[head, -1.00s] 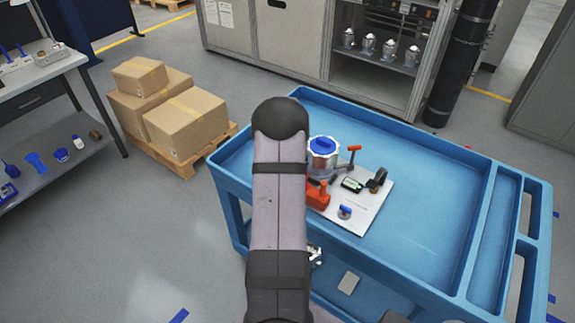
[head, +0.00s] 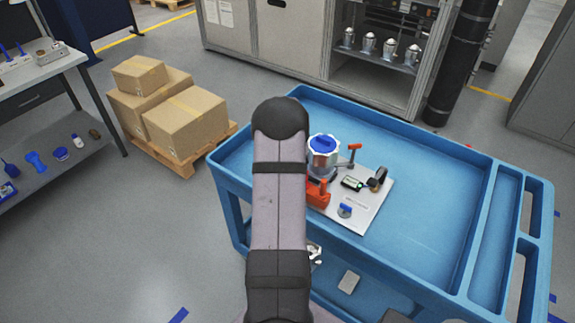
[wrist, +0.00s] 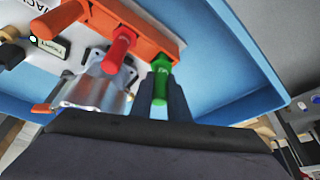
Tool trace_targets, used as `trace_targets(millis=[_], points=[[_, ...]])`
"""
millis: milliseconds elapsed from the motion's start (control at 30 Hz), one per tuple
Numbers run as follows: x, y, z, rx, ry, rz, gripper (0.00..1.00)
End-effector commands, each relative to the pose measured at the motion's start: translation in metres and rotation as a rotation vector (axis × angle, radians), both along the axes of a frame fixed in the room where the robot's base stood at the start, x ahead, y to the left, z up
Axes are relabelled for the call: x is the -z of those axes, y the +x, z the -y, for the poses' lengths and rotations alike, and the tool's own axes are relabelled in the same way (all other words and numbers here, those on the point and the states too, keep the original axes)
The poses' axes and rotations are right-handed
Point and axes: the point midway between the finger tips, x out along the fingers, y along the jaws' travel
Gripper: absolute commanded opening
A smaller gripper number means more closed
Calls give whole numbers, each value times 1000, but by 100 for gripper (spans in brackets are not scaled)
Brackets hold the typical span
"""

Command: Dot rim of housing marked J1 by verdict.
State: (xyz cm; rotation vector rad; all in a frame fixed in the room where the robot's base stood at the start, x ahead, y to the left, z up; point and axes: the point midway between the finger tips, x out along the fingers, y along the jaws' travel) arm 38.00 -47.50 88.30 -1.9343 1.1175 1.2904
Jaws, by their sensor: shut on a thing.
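My gripper (wrist: 160,98) is shut on a green marker (wrist: 160,75) in the wrist view. The marker's far end is at the orange rack (wrist: 150,25); I cannot tell whether it is still seated there. A red marker (wrist: 120,45) stands in the rack beside it. In the head view my arm hides the gripper and part of the rack (head: 318,194). A silver housing with a blue top (head: 323,150) stands behind the rack. Its metal body shows left of my fingers in the wrist view (wrist: 98,92). No J1 mark is readable.
A white board (head: 372,212) on the blue cart (head: 430,235) carries a small black device with a display (head: 352,184), a dark round-headed item (head: 377,180), a blue-handled piece (head: 345,210) and a red-handled clamp (head: 354,149). The cart's right side is clear.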

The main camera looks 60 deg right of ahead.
Motion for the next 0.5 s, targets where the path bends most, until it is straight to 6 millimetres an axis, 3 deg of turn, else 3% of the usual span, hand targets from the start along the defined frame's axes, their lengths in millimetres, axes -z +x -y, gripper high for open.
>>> trace_targets(millis=[233,267,333,500], points=[[0,0,0,0,0,0,0],[0,0,0,0,0,0,17],[0,0,0,0,0,0,34],[0,0,0,0,0,0,37]])
